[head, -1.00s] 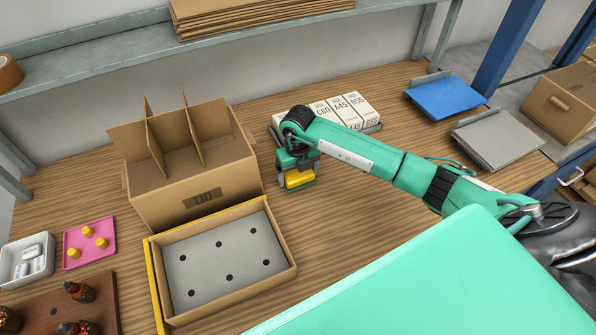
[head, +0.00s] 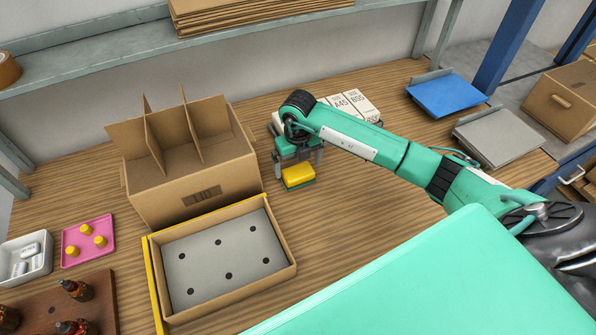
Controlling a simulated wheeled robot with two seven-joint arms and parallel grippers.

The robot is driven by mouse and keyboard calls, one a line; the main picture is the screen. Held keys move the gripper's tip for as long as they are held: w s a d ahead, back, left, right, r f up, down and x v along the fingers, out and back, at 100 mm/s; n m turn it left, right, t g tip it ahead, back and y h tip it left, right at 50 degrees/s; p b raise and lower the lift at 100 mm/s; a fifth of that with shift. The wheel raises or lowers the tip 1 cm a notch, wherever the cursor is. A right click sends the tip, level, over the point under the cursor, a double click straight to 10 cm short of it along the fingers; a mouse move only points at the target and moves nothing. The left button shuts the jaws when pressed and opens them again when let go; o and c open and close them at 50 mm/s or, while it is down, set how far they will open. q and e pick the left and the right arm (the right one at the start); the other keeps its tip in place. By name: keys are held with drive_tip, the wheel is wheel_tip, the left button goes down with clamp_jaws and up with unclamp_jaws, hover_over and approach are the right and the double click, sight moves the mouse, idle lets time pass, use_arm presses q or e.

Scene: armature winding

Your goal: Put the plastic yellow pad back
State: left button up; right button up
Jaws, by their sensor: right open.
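The yellow pad (head: 298,175) lies on the wooden table, right of the divided cardboard box. It has a yellow top with a dark green layer under it. My right gripper (head: 298,163) is open just above the pad, pointing down, with one finger towards each side of it. The fingers look clear of the pad, though the gripper body hides the space just behind it. My left gripper is not in view.
The divided box (head: 190,190) and a shallow box with a grey holed insert (head: 222,258) stand to the left. White labelled boxes (head: 352,103) stand behind my right arm. A blue tray (head: 447,96) and a grey tray (head: 497,137) lie right. Table in front of the pad is clear.

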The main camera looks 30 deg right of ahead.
sight(298, 171)
wheel_tip(298, 171, up, 8)
drive_tip(key=b, duration=0.1)
drive_tip(key=shift+r, duration=0.25)
idle(0.4)
